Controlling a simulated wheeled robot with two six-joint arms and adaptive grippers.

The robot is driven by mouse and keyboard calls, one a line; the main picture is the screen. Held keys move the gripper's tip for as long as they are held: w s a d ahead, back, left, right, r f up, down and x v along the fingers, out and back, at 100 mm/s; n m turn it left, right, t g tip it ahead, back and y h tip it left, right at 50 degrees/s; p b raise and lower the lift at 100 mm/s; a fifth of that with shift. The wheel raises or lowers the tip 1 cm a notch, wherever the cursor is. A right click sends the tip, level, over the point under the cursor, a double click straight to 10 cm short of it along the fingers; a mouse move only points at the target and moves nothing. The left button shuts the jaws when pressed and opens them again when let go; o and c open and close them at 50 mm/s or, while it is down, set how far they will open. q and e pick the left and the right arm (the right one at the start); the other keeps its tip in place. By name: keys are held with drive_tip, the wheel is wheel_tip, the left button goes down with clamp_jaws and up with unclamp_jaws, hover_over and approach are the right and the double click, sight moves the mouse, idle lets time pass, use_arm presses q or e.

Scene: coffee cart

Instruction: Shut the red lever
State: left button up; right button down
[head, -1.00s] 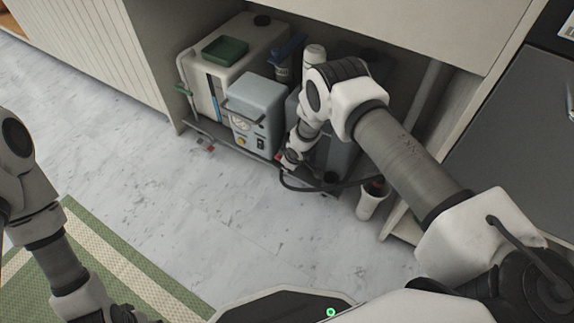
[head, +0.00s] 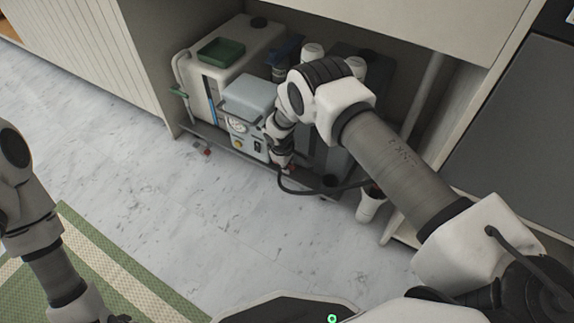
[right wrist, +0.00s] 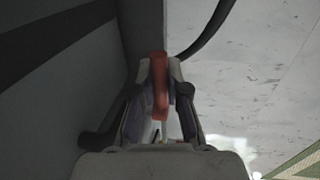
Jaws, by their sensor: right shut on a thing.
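A red lever (right wrist: 160,84) stands between the fingers of my right gripper (right wrist: 161,100) in the right wrist view. The fingers are closed on it from both sides, and its upper part sticks out past them. In the head view my right gripper (head: 284,160) is low in the cabinet, at the front right of the grey-blue box. The lever is mostly hidden there by the gripper and wrist. My left gripper (head: 118,318) barely shows at the bottom left edge, and its fingers cannot be made out.
The grey-blue box (head: 250,95) with a gauge stands beside a white tank (head: 225,60) with a green tray (head: 221,50). A small red part (head: 207,152) shows at the shelf's front left. A black hose (head: 310,191) curves right of the gripper. The floor in front is clear.

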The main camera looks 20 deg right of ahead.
drive_tip(key=c, duration=1.4)
unclamp_jaws()
drive_tip(key=shift+c, duration=0.2)
wheel_tip(320, 180, up, 12)
drive_tip(key=s+a, duration=0.1)
drive_tip(key=a, duration=0.1)
drive_tip(key=shift+s, duration=0.15)
drive_tip(key=shift+f, duration=0.1)
